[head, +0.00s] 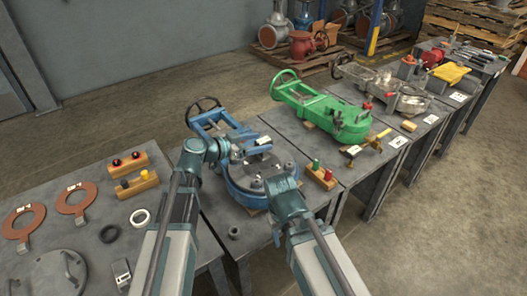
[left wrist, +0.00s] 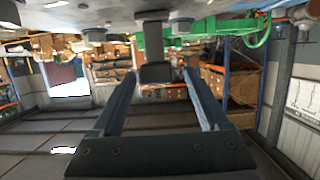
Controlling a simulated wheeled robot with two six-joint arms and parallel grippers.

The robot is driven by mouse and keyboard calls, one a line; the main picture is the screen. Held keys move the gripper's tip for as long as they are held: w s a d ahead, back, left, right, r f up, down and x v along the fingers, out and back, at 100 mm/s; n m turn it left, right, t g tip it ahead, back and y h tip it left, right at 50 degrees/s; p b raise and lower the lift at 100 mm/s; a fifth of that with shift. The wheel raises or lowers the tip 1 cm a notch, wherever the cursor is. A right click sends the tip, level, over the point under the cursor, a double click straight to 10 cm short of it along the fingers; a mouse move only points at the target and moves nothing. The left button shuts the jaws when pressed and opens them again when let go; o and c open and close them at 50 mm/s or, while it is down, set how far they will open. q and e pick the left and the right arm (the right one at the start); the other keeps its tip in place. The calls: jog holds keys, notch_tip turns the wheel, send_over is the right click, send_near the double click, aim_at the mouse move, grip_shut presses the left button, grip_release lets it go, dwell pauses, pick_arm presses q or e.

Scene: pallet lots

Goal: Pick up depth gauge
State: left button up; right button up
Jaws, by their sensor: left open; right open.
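A small dark upright piece, seemingly the depth gauge (head: 263,141), stands on the round flange of the blue valve (head: 247,190) in the head view. In the left wrist view, which looks upside down, a dark block on a stem (left wrist: 155,72) shows between the fingers; it looks like the same piece. My left gripper (head: 245,151) is open at the back of the flange, its fingers on either side of the block with gaps. Contact cannot be made out. My right gripper (head: 279,184) is open over the front of the flange, its fingertips partly hidden.
Bolts ring the flange. The left table holds copper-coloured gaskets (head: 76,198), a white ring (head: 140,216) and wooden blocks (head: 137,185). A nut (head: 234,232) lies in front.

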pick_arm(q)
jog(key=b, duration=0.1)
send_over(270, 154)
jog(key=shift+d+f, duration=0.1)
jog(key=shift+f, duration=0.6)
grip_shut()
